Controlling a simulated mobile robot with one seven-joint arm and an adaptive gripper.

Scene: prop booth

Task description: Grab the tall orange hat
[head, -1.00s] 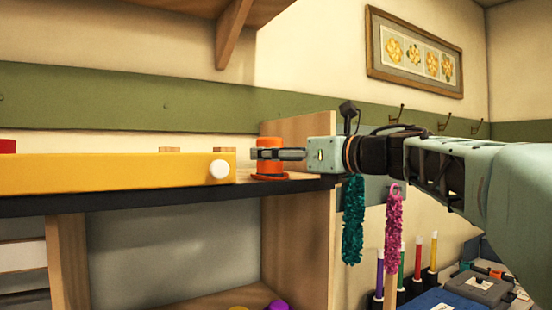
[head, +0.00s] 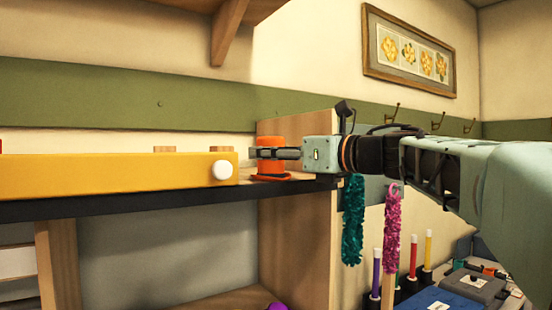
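The tall orange hat (head: 271,142) stands upright on the dark shelf top (head: 160,202), close to the shelf's right end. Its brim rests on the surface and a dark band shows low on it. My gripper (head: 256,153) reaches in level from the right, with its fingers across the middle of the hat. The near finger hides part of the crown, and the far finger is hidden. The fingertips extend to the hat's left edge. I cannot tell whether the fingers press on the hat.
A long yellow box (head: 110,175) with a white knob (head: 222,170) lies just left of the hat. A wooden panel (head: 297,127) rises behind the hat. Teal (head: 353,220) and pink (head: 393,225) fuzzy strips hang below my arm. A wooden bracket (head: 229,32) is overhead.

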